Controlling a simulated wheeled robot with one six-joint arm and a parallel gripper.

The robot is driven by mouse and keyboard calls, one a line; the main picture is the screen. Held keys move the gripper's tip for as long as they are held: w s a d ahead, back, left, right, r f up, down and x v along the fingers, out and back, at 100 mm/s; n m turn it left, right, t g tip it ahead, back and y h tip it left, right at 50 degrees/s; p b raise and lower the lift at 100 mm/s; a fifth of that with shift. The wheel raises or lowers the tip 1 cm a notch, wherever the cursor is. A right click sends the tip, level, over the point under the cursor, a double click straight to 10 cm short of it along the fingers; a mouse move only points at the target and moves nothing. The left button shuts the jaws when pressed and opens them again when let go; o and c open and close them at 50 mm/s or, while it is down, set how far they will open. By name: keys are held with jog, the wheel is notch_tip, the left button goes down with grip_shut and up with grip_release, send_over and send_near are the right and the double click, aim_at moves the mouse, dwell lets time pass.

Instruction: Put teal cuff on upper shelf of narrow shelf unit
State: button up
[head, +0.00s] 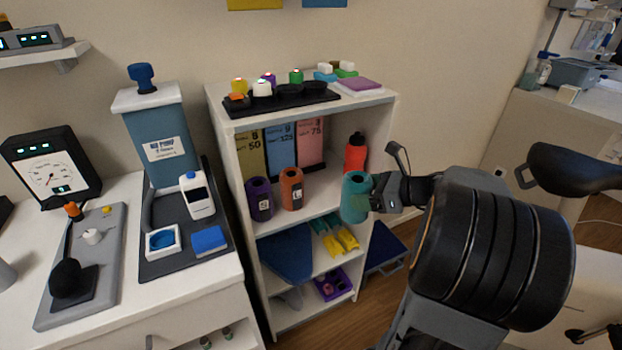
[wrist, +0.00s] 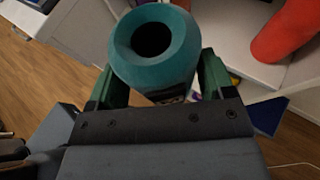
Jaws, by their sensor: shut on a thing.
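The teal cuff (head: 355,196) is a short upright cylinder in front of the right side of the narrow shelf unit (head: 220,118). My gripper (head: 372,200) is shut on it from the right. In the wrist view the teal cuff (wrist: 178,72) sits between the two green fingers of my gripper (wrist: 155,85), with its dark round opening facing the camera. The upper shelf (head: 318,200) is the board at the cuff's height. A purple cuff (head: 259,198) and an orange cuff (head: 291,188) stand on it. I cannot tell whether the teal cuff touches the shelf.
A red bottle (head: 355,153) stands on the upper shelf at the back right, also in the wrist view (wrist: 287,32). Pouches (head: 281,150) stand along the back. A black tray (head: 283,103) sits on top. The lower shelf holds yellow and green items (head: 343,238). A white counter (head: 180,290) is left.

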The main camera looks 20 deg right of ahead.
jog(key=w+a+b, duration=0.1)
jog(key=w+a, duration=0.1)
jog(key=w, duration=1.6)
jog(key=shift+w+f+b, duration=0.15)
jog(key=shift+f+b, duration=0.8)
jog(key=shift+f, duration=2.5)
jog(key=shift+f, duration=0.2)
jog(key=o, duration=1)
jog(key=shift+r, duration=0.1)
